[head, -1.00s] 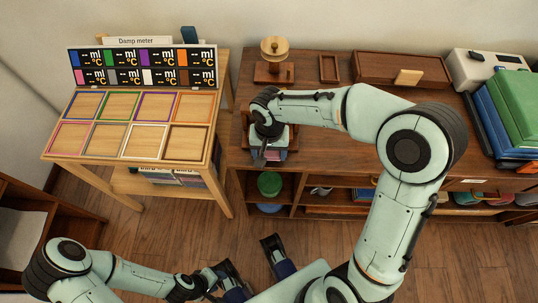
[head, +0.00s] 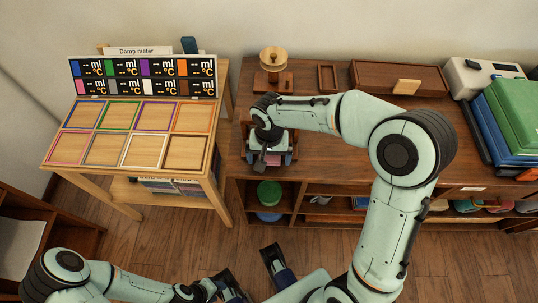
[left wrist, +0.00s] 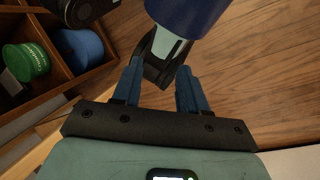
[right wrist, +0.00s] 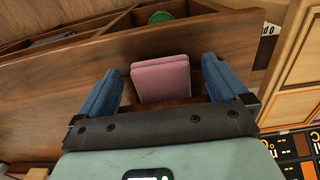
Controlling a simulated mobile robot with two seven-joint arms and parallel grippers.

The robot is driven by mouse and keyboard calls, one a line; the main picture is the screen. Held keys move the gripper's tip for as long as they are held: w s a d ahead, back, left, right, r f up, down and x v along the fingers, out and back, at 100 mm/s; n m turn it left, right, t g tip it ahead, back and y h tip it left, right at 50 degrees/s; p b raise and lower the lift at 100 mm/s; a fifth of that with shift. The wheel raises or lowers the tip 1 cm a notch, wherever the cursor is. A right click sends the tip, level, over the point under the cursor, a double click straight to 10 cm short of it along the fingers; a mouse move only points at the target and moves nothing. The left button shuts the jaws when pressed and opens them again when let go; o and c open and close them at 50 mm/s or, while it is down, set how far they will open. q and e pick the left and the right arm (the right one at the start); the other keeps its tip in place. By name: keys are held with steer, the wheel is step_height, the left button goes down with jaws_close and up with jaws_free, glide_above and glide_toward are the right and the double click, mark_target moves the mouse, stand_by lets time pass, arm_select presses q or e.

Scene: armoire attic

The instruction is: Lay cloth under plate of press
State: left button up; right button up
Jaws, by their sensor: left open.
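A folded pink cloth (right wrist: 160,80) lies at the front edge of the wooden cabinet top in the right wrist view. My right gripper (right wrist: 161,66) is open, with its blue fingers on either side of the cloth and gaps at both sides. In the head view the right gripper (head: 268,156) is over the cabinet's front left, and its wrist hides much of the spot. A wooden stand with a round disc (head: 274,60), possibly the press, stands behind it. My left gripper (left wrist: 158,78) is open and empty above the floor; it also shows low in the head view (head: 216,286).
A table with coloured frames (head: 128,133) and a damp meter display stands left of the cabinet (head: 325,110). A small tray (head: 328,77), a long wooden box (head: 400,76) and green and blue cases (head: 512,110) sit on the cabinet. A green round item (head: 269,191) is on the shelf below.

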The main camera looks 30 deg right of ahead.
step_height(320, 180, up, 13)
steer(key=p, duration=0.2)
steer(key=shift+r+p, duration=0.2)
steer(key=shift+p, duration=0.1)
